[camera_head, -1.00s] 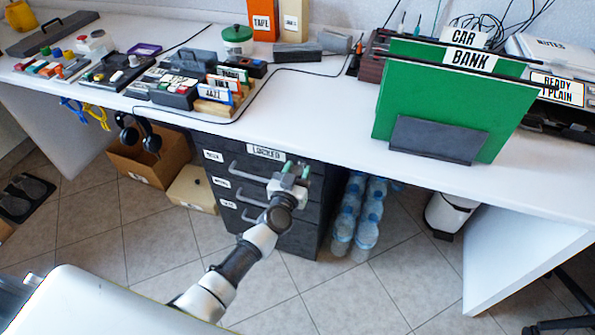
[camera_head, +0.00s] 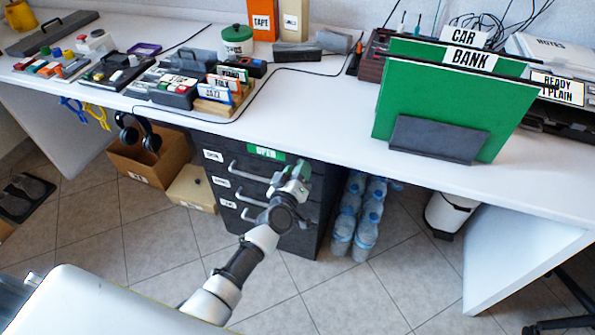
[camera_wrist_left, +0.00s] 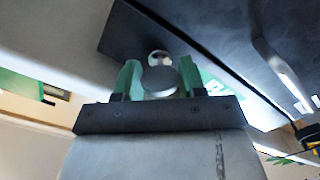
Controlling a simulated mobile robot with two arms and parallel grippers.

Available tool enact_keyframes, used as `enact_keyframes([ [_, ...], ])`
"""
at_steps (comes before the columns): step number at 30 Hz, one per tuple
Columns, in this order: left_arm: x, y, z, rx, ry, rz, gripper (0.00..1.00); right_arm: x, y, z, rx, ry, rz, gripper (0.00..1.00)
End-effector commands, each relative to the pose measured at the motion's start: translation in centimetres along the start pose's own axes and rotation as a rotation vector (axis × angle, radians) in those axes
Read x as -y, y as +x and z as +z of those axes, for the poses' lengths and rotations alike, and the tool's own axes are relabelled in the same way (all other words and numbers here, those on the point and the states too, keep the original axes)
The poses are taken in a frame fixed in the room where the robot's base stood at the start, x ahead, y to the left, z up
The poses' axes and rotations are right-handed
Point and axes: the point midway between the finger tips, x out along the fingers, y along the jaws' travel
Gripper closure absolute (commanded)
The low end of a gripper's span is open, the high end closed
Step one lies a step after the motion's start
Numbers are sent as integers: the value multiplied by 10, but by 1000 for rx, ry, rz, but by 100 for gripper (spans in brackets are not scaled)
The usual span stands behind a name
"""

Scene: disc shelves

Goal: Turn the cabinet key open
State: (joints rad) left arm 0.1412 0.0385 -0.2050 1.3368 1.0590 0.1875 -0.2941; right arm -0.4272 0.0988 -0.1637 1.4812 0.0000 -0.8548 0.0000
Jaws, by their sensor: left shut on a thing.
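The cabinet (camera_head: 259,178) is a dark grey drawer unit under the desk, with grey bar handles. A green label reading OPEN (camera_head: 265,152) is on its top front edge. My left gripper (camera_head: 297,172) is at the upper right of the cabinet front. In the left wrist view, its two green fingers are shut on a round silver key head (camera_wrist_left: 159,81), with a round metal part just behind it by the dark front. The green label (camera_wrist_left: 222,88) shows partly behind the right finger. In the head view my gripper hides the key. My right gripper is not in view.
The white desk top (camera_head: 320,110) overhangs the cabinet. Water bottles (camera_head: 360,215) stand close to its right, and a cardboard box (camera_head: 150,158) is to its left. A green board marked BANK (camera_head: 450,100) stands on the desk. The tiled floor in front is mostly clear.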

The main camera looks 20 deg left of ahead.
Motion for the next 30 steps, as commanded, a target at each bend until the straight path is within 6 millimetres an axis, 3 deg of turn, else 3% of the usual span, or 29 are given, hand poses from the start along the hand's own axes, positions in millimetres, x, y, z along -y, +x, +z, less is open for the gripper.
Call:
enact_keyframes([
  [18,1,0,1,0,-577,-1,83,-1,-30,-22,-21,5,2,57],
  [30,1,0,1,0,-827,-2,83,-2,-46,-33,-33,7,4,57],
])
